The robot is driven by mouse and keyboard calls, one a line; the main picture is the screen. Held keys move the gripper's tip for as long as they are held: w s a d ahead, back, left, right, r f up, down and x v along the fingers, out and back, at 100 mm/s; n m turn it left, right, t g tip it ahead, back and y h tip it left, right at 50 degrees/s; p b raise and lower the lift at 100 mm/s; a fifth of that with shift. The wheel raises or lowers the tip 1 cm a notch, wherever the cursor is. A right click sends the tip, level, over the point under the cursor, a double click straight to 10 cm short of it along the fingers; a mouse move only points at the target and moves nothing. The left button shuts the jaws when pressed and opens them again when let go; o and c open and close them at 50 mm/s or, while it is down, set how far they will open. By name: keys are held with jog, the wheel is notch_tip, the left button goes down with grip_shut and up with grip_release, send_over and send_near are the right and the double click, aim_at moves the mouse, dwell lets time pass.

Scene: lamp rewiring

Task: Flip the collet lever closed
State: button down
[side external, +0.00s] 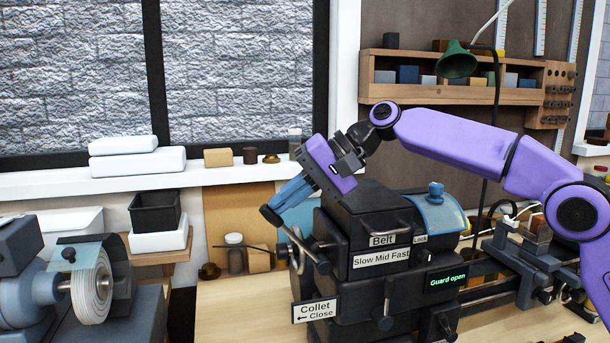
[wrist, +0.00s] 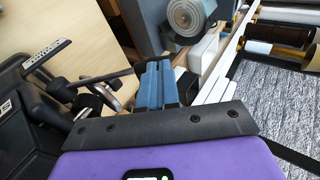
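The collet lever (side external: 298,240) is a thin rod with a black knob, rising up and left from a hub on the left side of the dark lathe headstock (side external: 375,275). A "Collet ← Close" label (side external: 315,310) sits below it. My purple gripper (side external: 278,205) slants down and left, its blue fingertips close by the lever's knob; I cannot tell whether they touch. In the wrist view, the blue fingers (wrist: 153,85) lie side by side with nothing visible between them. A dark rod (wrist: 105,76), apparently the lever, reaches toward them from the left.
The "Belt" handle (side external: 385,225) and a blue guard (side external: 437,212) are on the headstock. A grinding wheel (side external: 92,285) stands at the left. A jar (side external: 235,252) and small blocks stand behind on the bench. Some bare bench (side external: 225,310) shows left of the headstock.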

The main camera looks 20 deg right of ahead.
jog(key=a+r+v, duration=0.2)
jog(key=v, duration=1.1)
jog(key=shift+d+r, duration=0.15)
jog(key=shift+r, duration=0.2)
jog(key=s+d+f+n+g+h, duration=0.1)
jog(key=s+d+f+n+h, duration=0.15)
jog(key=s+d+f, duration=0.45)
jog(key=s+d+f+n+g+h, duration=0.1)
jog(key=s+d+f+n+h, duration=0.2)
jog(key=s+f, duration=0.65)
jog(key=s+d+f+n+g+h, duration=0.15)
jog(key=s+d+f+n, duration=0.25)
jog(key=s+d+f, duration=0.4)
jog(key=s+d+f+n+t+h, duration=0.1)
jog(key=s+d+f+n+h, duration=0.1)
jog(key=s+d+f+n, duration=0.3)
jog(key=s+d+f, duration=0.3)
jog(key=s+d, duration=0.2)
jog(key=s, duration=0.1)
jog(key=shift+s+h, duration=0.25)
jog(key=shift+h, duration=0.05)
jog(key=shift+f, duration=0.1)
